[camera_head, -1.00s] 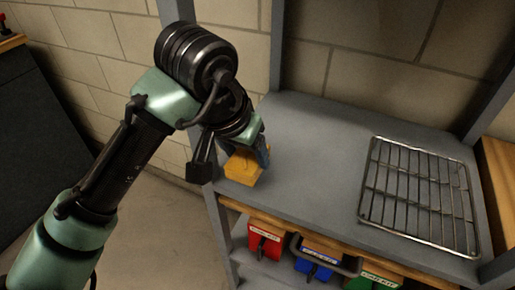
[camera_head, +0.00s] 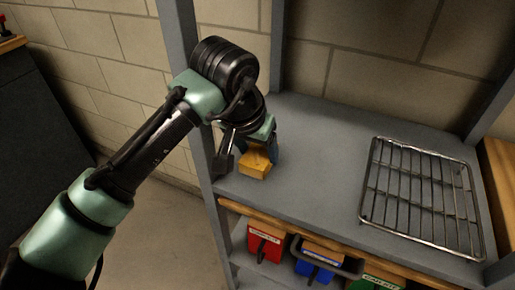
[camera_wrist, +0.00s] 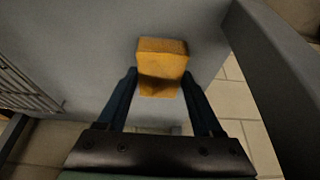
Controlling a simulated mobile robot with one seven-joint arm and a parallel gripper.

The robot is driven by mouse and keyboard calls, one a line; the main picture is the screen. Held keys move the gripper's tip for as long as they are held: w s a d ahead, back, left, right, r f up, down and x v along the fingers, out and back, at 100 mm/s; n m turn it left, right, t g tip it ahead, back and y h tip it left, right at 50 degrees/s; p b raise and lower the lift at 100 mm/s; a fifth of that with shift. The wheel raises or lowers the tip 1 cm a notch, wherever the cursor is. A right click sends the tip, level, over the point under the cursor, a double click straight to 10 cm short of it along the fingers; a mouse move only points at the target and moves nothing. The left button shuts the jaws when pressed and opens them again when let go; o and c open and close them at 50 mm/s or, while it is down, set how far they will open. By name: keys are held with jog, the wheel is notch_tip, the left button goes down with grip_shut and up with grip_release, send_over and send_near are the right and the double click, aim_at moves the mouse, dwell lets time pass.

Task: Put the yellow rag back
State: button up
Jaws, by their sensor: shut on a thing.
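The yellow rag (camera_head: 254,165) is a folded, block-like yellow-orange piece at the left end of the grey shelf (camera_head: 310,190). My gripper (camera_head: 260,150) is over the shelf and shut on the rag. In the wrist view, the rag (camera_wrist: 162,66) sits between the two dark blue fingers of my gripper (camera_wrist: 160,92). Whether the rag touches the shelf or hangs just above it, I cannot tell.
A metal wire rack (camera_head: 420,195) lies on the right part of the shelf. A grey upright post (camera_head: 197,110) stands close to the left of my gripper. Red (camera_head: 264,243), blue (camera_head: 316,262) and green (camera_head: 376,282) bins sit below. The shelf's middle is clear.

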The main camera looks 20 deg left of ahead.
jog(key=shift+f, duration=0.2)
jog(key=o, duration=1.3)
jog(key=shift+r, duration=0.15)
jog(key=shift+r, duration=0.25)
jog(key=p+v, duration=0.2)
jog(key=v, duration=0.9)
jog(key=shift+s+r, duration=0.15)
jog(key=shift+r, duration=0.15)
